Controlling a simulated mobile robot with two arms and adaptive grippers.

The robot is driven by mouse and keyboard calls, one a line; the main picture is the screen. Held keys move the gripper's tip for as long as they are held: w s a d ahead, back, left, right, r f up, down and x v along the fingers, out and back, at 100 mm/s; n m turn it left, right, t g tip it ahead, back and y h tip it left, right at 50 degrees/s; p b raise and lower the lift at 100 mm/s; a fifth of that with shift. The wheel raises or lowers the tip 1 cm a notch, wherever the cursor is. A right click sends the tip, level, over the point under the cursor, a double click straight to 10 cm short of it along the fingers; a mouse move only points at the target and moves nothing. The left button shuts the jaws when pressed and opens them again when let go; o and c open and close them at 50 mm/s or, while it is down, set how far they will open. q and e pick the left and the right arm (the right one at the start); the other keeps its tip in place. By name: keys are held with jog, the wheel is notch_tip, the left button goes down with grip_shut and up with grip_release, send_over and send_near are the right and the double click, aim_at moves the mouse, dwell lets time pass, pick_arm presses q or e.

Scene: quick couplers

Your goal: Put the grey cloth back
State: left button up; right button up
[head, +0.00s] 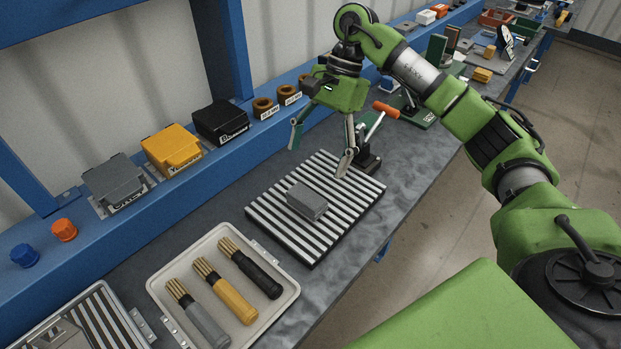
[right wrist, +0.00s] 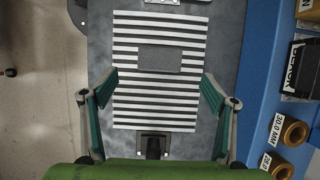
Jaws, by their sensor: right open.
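The grey cloth (head: 307,201) looks like a small folded, flat block. It lies on the black-and-white striped mat (head: 262,216) on the bench, and it also shows in the right wrist view (right wrist: 160,59) near the far part of the mat. My right gripper (head: 321,148) is open and empty, above and behind the mat's back edge. In the right wrist view its fingers (right wrist: 159,77) are spread wide, with the cloth between and beyond the tips, untouched. On the blue shelf a larger grey stack (head: 114,180) sits at the left. My left gripper is not in view.
A yellow stack (head: 172,150) and a black stack (head: 221,122) stand on the shelf beside the grey one. A pale tray (head: 161,284) with three bundled connectors lies left of the mat. An orange-handled tool (head: 385,110) stands behind it.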

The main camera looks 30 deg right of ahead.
jog(key=shift+v, duration=1.6)
jog(key=shift+r, duration=0.1)
